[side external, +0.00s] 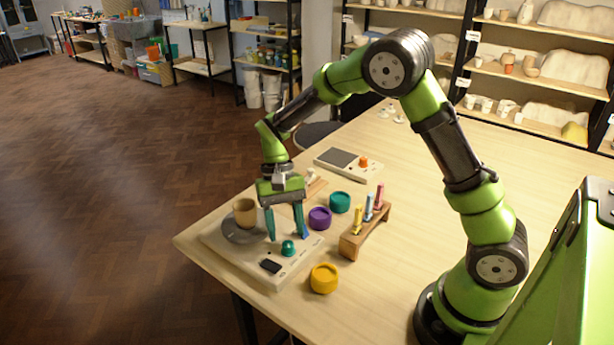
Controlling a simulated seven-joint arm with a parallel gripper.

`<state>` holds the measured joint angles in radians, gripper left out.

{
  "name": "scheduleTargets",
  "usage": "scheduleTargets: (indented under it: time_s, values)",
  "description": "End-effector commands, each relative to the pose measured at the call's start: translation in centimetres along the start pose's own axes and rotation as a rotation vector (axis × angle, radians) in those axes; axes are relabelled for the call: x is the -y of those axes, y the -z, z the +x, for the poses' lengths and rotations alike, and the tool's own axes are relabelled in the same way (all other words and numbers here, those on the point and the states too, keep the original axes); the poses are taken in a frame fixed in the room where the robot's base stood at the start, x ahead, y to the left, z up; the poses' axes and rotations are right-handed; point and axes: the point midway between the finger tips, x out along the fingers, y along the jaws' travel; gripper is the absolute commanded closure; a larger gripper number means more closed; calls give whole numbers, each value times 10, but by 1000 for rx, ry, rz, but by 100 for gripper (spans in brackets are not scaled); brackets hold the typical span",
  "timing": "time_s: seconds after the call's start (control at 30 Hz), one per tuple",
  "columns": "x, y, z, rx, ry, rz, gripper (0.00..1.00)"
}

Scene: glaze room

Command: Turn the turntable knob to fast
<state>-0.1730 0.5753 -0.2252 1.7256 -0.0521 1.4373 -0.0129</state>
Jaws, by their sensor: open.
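The turntable (262,267) is a pale box near the table's left front corner. My gripper (288,237) points down over the turntable. Its two fingers are apart and empty, with the knob in front of and just below the gap between them. I cannot tell whether a finger touches the knob. The setting marks are too small to read.
Purple (319,218), teal (340,202) and yellow (323,279) round pots stand right of the turntable. A wooden rack (351,246) holds yellow, blue and pink tools. A second pale device (346,169) with an orange knob (364,161) lies behind. The table's right part is clear.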

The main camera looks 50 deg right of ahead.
Motion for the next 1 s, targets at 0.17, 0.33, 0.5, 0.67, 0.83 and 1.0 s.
scheduleTargets:
  time_s: [0.17, 0.33, 0.5, 0.67, 0.83, 1.0]
  values:
    - [0, 1, -46, -6, 5, 0, 48]
    - [0, 1, -87, -5, 4, 3, 48]
    - [0, 1, -120, -5, 3, 2, 48]
    - [0, 1, -137, -2, 1, 1, 48]
    - [0, 0, -143, -1, 1, 1, 48]
    - [0, 0, -143, -1, 0, 1, 48]
